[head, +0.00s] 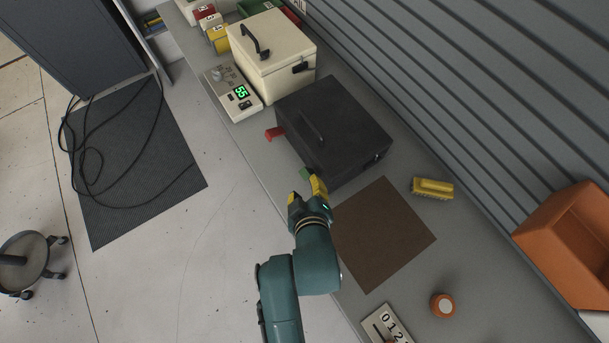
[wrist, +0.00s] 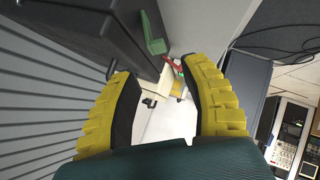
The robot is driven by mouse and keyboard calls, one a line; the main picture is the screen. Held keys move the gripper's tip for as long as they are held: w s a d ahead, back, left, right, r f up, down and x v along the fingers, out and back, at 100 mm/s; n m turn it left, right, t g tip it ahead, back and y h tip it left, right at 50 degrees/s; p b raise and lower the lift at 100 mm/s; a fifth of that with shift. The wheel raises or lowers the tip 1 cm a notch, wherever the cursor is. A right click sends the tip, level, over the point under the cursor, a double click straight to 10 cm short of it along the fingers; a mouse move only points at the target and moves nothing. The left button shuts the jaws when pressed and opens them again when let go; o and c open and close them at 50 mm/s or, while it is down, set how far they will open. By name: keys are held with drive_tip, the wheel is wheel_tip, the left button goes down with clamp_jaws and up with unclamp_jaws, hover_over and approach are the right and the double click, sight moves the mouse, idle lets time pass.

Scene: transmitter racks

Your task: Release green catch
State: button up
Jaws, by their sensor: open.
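The green catch (head: 305,173) sits on the near side of a black box (head: 335,125), at its lower corner in the head view. In the wrist view the green catch (wrist: 152,34) sticks out from the dark box wall (wrist: 100,35), beyond my fingers and between them. My gripper (head: 308,189) is open, its yellow-tipped fingers just short of the catch. In the wrist view my gripper (wrist: 165,95) shows both ridged yellow fingers spread with nothing between them. A red catch (head: 274,133) is on the same side of the box, farther away.
A brown mat (head: 385,235), a yellow brush (head: 432,188) and an orange roll (head: 442,305) lie on the grey bench. An orange bin (head: 570,240) is at right. A cream box (head: 270,50) and a device with a green display (head: 233,92) stand beyond the black box.

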sight(304, 175)
drive_tip(key=b+x, duration=0.1)
drive_tip(key=x, duration=0.5)
drive_tip(key=shift+w+f, duration=0.2)
drive_tip(key=shift+w, duration=0.05)
drive_tip(key=shift+s, duration=0.1)
clamp_jaws()
